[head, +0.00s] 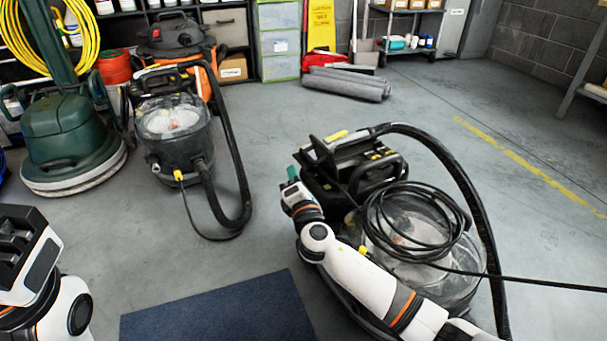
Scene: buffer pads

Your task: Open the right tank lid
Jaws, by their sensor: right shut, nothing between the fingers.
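The right machine has a black handled housing (375,172) and a clear, round tank top (455,285) in front of it. A coiled black cable and my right arm cover part of the clear top, and I cannot tell whether its lid is shut. My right gripper (291,178) is shut and empty, at the left side of the black housing; whether it touches is unclear. My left gripper (18,240) is at the left edge, away from the machine, and its finger opening is unclear.
A similar machine (182,146) with a hose stands at left, near a green floor scrubber (70,140). A dark blue mat (220,310) lies in front. Black hose (470,190) arcs over the right machine's right side. Grey floor is open at upper right.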

